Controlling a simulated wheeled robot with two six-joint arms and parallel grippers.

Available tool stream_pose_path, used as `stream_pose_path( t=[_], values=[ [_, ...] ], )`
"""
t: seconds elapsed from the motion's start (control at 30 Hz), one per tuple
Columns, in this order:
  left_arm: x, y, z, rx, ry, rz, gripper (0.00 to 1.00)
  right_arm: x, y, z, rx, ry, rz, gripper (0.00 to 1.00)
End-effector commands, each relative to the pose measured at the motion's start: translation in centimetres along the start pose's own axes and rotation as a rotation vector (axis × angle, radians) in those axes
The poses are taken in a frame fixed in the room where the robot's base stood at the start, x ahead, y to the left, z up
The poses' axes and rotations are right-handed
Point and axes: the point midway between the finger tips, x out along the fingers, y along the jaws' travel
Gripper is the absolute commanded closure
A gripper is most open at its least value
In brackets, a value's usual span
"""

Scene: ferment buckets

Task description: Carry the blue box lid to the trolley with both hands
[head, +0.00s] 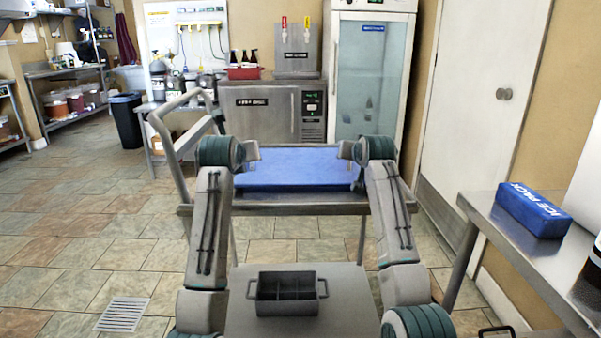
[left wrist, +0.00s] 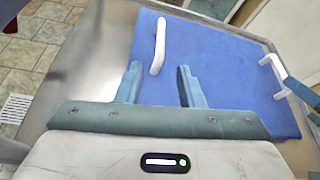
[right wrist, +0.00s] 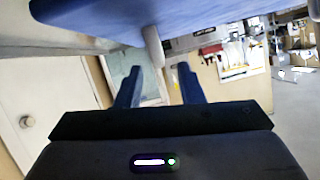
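The flat blue lid (head: 296,166) is level at the trolley top (head: 300,209), between my two grippers. I cannot tell if it rests fully on the metal. White handles show on it in the left wrist view (left wrist: 159,45). My left gripper (head: 253,166) is at the lid's left end; its fingers are apart (left wrist: 159,68), with the near end of a handle between or just beyond the tips. My right gripper (head: 350,166) is at the right end. Its fingers are apart (right wrist: 162,68), with a white handle (right wrist: 154,45) just beyond the tips and clear of them.
The trolley's push rail (head: 160,130) rises at the left. A grey divided bin (head: 287,293) stands in front of me. A steel bench (head: 500,235) with a blue ice pack (head: 534,209) is at the right. A glass-door fridge (head: 372,80) stands behind. The floor at left is clear.

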Motion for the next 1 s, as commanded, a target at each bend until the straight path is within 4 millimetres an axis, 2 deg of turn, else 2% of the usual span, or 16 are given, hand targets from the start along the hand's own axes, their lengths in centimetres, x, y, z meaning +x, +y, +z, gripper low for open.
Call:
stream_pose_path(
  t=[0.2, 0.43, 0.6, 1.0],
  values=[
    [0.0, 0.0, 0.0, 0.0, 0.0, 0.0, 0.66, -3.7, 0.0, 0.0, 0.001, 0.003, 0.0, 0.66],
    [0.0, 0.0, 0.0, 0.0, 0.0, 0.0, 0.66, -6.4, 0.0, 0.0, 0.001, 0.001, 0.0, 0.66],
    [0.0, 0.0, 0.0, 0.0, 0.0, 0.0, 0.66, -7.1, 0.0, 0.0, 0.0, 0.0, 0.001, 0.66],
    [0.0, 0.0, 0.0, 0.0, 0.0, 0.0, 0.66, -7.1, 0.0, 0.0, 0.0, 0.0, 0.001, 0.66]
  ],
)
